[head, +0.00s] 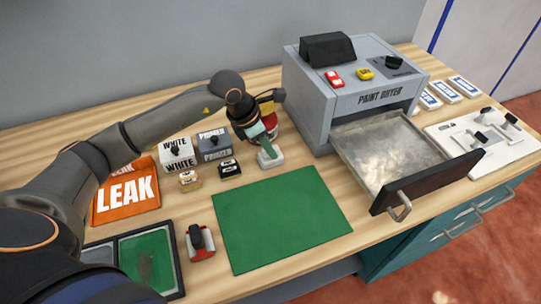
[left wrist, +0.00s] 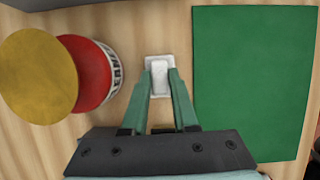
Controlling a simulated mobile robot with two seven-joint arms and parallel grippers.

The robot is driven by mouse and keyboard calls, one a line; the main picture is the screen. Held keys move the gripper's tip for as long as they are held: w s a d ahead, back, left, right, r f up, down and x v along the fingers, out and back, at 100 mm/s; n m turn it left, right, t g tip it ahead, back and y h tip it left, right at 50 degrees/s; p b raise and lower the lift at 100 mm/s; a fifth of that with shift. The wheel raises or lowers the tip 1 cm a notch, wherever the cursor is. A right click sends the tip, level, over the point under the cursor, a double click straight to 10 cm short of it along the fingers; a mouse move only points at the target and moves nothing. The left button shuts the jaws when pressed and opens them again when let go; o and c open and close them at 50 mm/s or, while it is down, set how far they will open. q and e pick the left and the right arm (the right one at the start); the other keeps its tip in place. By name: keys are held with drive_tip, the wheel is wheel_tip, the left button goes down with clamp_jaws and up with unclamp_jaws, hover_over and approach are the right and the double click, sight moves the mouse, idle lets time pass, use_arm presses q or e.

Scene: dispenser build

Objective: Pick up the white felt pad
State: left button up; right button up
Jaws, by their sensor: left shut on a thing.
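The white felt pad (head: 271,161) is a small pale block on the wooden bench, just beyond the far edge of the green mat. My left gripper (head: 266,150) comes down on it from above, its green fingers shut on the pad. In the left wrist view the pad (left wrist: 159,65) shows between the two fingertips (left wrist: 160,82), with its far end clear. I cannot tell whether it is off the bench. My right gripper is not in view.
The green mat (head: 280,220) lies in front. The grey paint dryer (head: 355,90) stands right, its drawer (head: 400,155) pulled out. Labelled white (head: 178,153) and grey (head: 214,143) boxes stand left. A red-and-yellow round item (left wrist: 85,75) is close left of the gripper in the wrist view.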

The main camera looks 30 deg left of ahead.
sight(274, 147)
use_arm(q)
clamp_jaws()
drive_tip(key=shift+r, duration=0.1)
drive_tip(key=shift+r, duration=0.5)
wheel_tip(274, 147, up, 2)
drive_tip(key=shift+a+r, duration=0.15)
drive_tip(key=shift+r, duration=0.1)
drive_tip(key=s+a+r+b, duration=0.1)
drive_tip(key=s+a+r, duration=0.1)
drive_tip(key=s+r, duration=0.2)
drive_tip(key=s+a+r+b, duration=0.1)
drive_tip(key=s+a+r, duration=0.2)
drive_tip(key=s+r, duration=0.2)
drive_tip(key=shift+s+a+r, duration=0.2)
drive_tip(key=shift+s+a, duration=0.15)
drive_tip(key=shift+s, duration=1.5)
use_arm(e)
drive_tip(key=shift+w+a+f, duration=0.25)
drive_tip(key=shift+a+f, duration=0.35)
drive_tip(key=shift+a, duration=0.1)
